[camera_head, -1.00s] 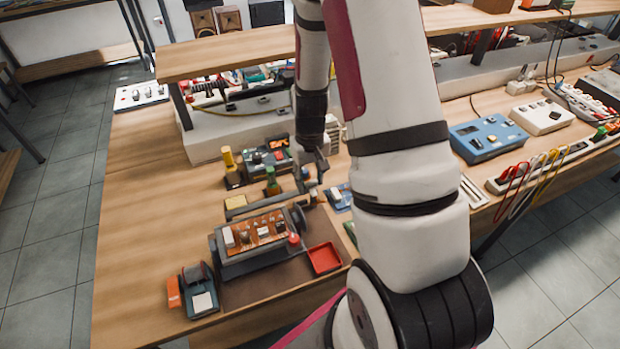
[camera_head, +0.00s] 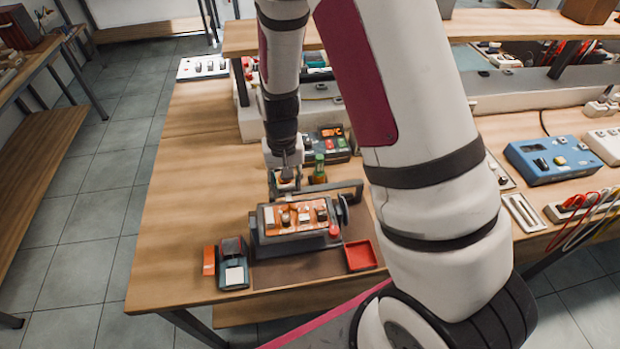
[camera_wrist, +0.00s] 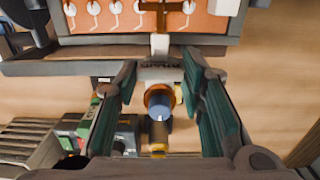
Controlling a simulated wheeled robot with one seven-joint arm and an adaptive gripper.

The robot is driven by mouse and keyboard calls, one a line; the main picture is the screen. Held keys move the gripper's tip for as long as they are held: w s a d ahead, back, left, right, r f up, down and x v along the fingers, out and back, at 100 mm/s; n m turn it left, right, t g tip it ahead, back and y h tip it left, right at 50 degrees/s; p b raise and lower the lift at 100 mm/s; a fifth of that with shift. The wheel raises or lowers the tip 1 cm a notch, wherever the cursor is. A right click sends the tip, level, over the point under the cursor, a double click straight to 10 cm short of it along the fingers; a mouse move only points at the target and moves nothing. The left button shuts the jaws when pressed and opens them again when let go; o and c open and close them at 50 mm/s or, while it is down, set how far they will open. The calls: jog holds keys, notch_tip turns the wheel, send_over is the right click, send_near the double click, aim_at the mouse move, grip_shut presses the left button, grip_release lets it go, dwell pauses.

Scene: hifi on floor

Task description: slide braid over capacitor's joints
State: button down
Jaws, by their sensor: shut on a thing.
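An orange circuit board (camera_head: 272,219) sits in a dark holder on the bench, with several parts on top. In the wrist view the board (camera_wrist: 80,25) shows a row of several silver joints (camera_wrist: 115,8). I cannot tell which belong to the capacitor. My gripper (camera_head: 285,182) is just behind the board. In the wrist view its green-padded fingers (camera_wrist: 160,68) are shut on a braid tool with an orange ring and blue centre (camera_wrist: 159,103). Its white stem ends in a brown crosspiece, likely the braid (camera_wrist: 160,7), which overlaps the board from above. Contact with the joints cannot be told.
A red tray (camera_head: 361,255) lies right of the holder, and a small teal device (camera_head: 233,265) stands left. A station with a lit display (camera_head: 334,140) and a green bottle (camera_head: 319,172) stand behind.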

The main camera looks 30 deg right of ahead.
aim_at(279, 187)
jog(key=shift+w+a, duration=0.25)
jog(key=shift+a, duration=0.65)
jog(key=c, duration=1)
grip_release()
jog(key=shift+a, duration=0.1)
jog(key=shift+c, duration=0.2)
jog(key=shift+r, duration=0.1)
notch_tip(279, 187, up, 12)
